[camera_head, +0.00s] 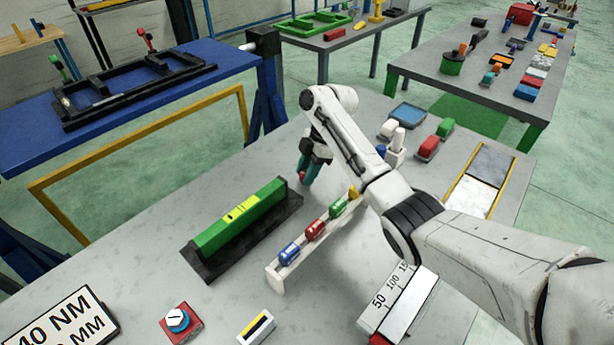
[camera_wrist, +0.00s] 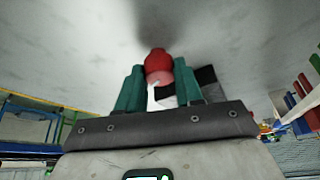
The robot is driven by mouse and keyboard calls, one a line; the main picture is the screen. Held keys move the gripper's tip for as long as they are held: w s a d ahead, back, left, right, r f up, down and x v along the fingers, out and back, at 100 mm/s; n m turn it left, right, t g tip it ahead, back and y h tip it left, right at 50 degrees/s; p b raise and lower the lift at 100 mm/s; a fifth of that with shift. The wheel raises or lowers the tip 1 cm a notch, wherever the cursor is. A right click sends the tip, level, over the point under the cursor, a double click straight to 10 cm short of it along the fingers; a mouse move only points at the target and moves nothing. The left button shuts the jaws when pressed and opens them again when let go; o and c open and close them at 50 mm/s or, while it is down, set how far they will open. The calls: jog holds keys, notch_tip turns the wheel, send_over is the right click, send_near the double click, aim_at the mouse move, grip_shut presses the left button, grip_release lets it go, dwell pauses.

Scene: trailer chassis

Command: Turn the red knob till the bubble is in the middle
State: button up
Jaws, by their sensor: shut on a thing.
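A green spirit level (camera_head: 212,240) lies on a black base (camera_head: 285,208) on the grey table. Its yellow vial (camera_head: 240,208) shows on top, but the bubble is too small to place. My gripper (camera_head: 304,172), with teal fingers, points down beyond the level's far right end. In the wrist view the red knob (camera_wrist: 158,60) sits between the two teal fingers, and my gripper (camera_wrist: 158,80) is shut on it. In the head view only a small red bit of the knob (camera_head: 302,176) shows beside the fingers.
A white rack (camera_head: 275,279) with blue, red and green cylinders stands close to the level, below my arm. A red box with a blue dial (camera_head: 178,320) and a sign (camera_head: 62,322) are at the front. A blue bench (camera_head: 40,125) is behind left.

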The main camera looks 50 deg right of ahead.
jog(key=shift+n+g+b, duration=0.6)
jog(key=shift+n+b, duration=0.6)
jog(key=shift+n, duration=0.4)
jog(key=o, duration=1)
jog(key=p+v, duration=0.2)
jog(key=v, duration=0.8)
jog(key=shift+w+d+r, duration=0.1)
jog(key=shift+d+r, duration=0.2)
